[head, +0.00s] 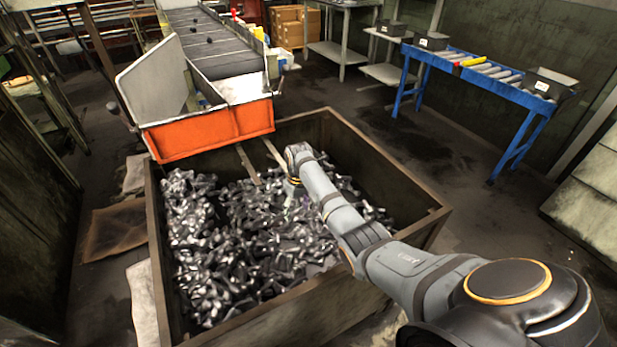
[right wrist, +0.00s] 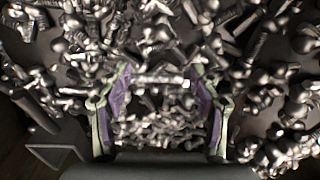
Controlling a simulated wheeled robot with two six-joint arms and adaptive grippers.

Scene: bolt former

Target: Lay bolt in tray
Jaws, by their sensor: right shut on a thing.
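A large brown bin (head: 420,215) holds a heap of dark metal bolts (head: 240,235). My right arm reaches over the bin's right wall, and my right gripper (head: 290,192) is low at the heap, partly hidden in the head view. In the right wrist view its two purple-lined fingers (right wrist: 160,82) are shut on a bolt (right wrist: 158,80), which lies crosswise between them, with more bolts below and around. Dark trays stand on or by the blue roller stand: a right one (head: 551,84), a middle one (head: 432,41) and a left one (head: 391,27). My left gripper is not in view.
The blue roller stand (head: 480,68) is at the back right, with open floor (head: 440,140) between it and the bin. A conveyor (head: 215,50) with an orange chute front (head: 210,132) ends over the bin's far left edge. Shelves stand behind.

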